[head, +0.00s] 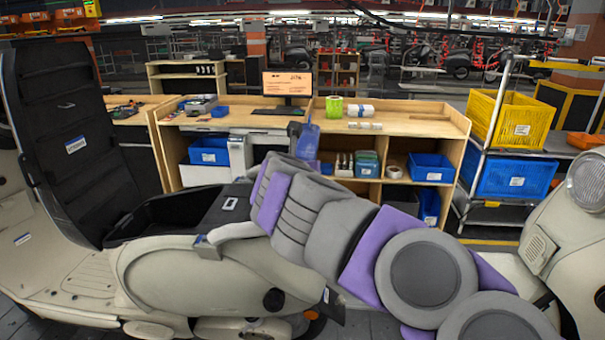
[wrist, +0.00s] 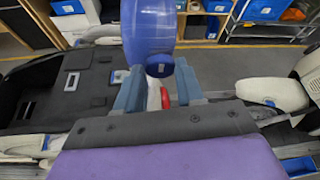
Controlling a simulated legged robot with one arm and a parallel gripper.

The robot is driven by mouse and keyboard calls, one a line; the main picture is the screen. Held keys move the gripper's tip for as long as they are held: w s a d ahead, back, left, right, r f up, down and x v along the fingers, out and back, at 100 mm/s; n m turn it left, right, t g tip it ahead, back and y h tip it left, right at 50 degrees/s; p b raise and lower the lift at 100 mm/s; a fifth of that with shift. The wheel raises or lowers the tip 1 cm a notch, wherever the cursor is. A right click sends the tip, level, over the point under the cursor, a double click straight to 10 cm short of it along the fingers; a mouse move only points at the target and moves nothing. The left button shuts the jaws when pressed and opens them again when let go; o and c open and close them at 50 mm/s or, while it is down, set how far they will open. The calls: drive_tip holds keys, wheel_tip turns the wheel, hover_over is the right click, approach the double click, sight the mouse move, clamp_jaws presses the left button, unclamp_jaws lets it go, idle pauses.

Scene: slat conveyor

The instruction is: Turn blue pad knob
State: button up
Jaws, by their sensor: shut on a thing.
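My gripper (wrist: 158,88) shows its two blue-grey fingers in the wrist view, one on each side of the near end of a rounded blue object (wrist: 148,35). It is shut on this object. In the head view the blue object (head: 308,141) stands up at the end of my arm, in front of the workbench.
A beige scooter (head: 190,270) with its black seat raised and its storage well open stands in front on the left. Behind it is a wooden workbench (head: 405,122) with a monitor (head: 287,83) and bins. A rack at right holds a yellow crate (head: 510,120) and a blue crate (head: 515,177).

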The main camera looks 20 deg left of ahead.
drive_tip(key=shift+f, duration=0.2)
drive_tip(key=o, duration=1)
drive_tip(key=shift+a, duration=0.25)
drive_tip(key=shift+o, duration=0.2)
drive_tip(key=shift+d, duration=0.1)
drive_tip(key=shift+r, duration=0.1)
drive_tip(key=p+v, duration=0.3)
drive_tip(key=v, duration=1.4)
drive_tip(key=shift+s, duration=0.15)
